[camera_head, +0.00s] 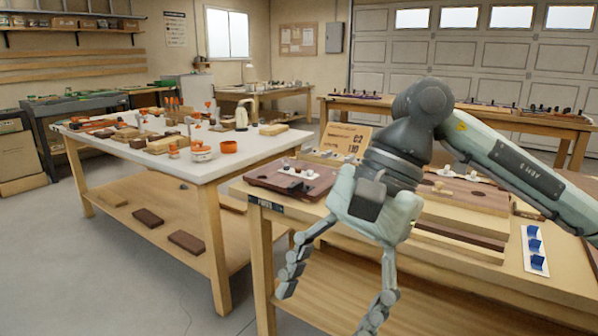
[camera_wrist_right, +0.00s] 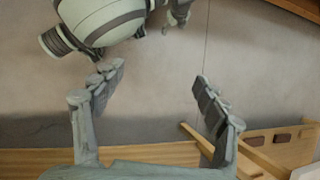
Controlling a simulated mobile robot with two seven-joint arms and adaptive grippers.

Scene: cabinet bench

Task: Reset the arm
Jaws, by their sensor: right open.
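My right arm comes in from the right in the head view. Its gripper (camera_head: 332,304) hangs downward with its two fingers spread wide, in front of the near edge of the closer workbench (camera_head: 462,262). It holds nothing. In the right wrist view the same gripper (camera_wrist_right: 154,105) shows two separated fingers with bare grey floor (camera_wrist_right: 160,85) between and beyond them. My left gripper is not seen in the head view.
A dark wooden board with a white strip (camera_head: 290,180) lies on the closer bench, left of my arm. A white strip with blue pieces (camera_head: 534,248) lies at right. A white-topped table (camera_head: 205,167) with orange cups stands at left. Open floor (camera_head: 110,270) lies front left.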

